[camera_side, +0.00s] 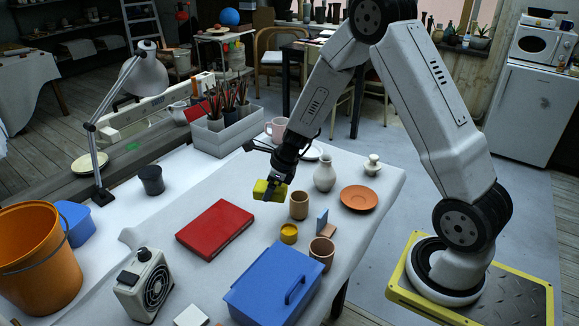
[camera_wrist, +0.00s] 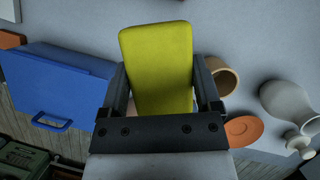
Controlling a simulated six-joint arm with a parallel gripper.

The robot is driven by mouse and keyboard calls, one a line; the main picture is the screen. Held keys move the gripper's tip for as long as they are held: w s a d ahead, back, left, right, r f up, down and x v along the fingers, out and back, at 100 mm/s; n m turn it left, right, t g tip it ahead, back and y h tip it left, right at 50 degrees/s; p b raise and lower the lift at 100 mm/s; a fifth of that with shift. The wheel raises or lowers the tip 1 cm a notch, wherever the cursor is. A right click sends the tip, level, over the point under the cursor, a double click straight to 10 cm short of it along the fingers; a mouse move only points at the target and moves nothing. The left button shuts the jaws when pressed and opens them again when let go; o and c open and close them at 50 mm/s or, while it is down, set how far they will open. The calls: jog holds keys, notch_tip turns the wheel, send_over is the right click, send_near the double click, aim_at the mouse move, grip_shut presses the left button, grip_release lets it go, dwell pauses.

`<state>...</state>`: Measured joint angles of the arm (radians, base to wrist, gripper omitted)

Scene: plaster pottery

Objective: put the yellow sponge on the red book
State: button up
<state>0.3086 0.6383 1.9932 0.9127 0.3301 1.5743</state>
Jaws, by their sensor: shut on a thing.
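The yellow sponge (camera_side: 270,191) is held by my gripper (camera_side: 272,183) above the white table, right of the red book. In the wrist view, the sponge (camera_wrist: 158,68) sits between the two dark fingers of my gripper (camera_wrist: 160,88). The red book (camera_side: 215,229) lies flat on the table with its top bare. The book is not visible in the wrist view.
Near the sponge stand a tan cup (camera_side: 299,205), a small yellow pot (camera_side: 289,233) and a white vase (camera_side: 325,172). A blue box (camera_side: 273,285) with a handle is in front, and a small fan (camera_side: 145,285) is front left. The table around the book is clear.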

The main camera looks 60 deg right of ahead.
jog(key=a+r+n+g+y, duration=0.1)
jog(key=a+n, duration=0.3)
jog(key=a, duration=0.5)
send_near(211, 225)
jog(key=shift+w+a+f, duration=0.2)
jog(key=shift+a+f, duration=0.4)
jog(key=shift+a, duration=0.15)
jog(key=shift+w+f, duration=0.5)
jog(key=shift+w+f, duration=0.15)
jog(key=shift+f, duration=0.05)
jog(key=shift+w+f, duration=0.1)
jog(key=shift+f, duration=1.5)
jog(key=shift+f, duration=0.15)
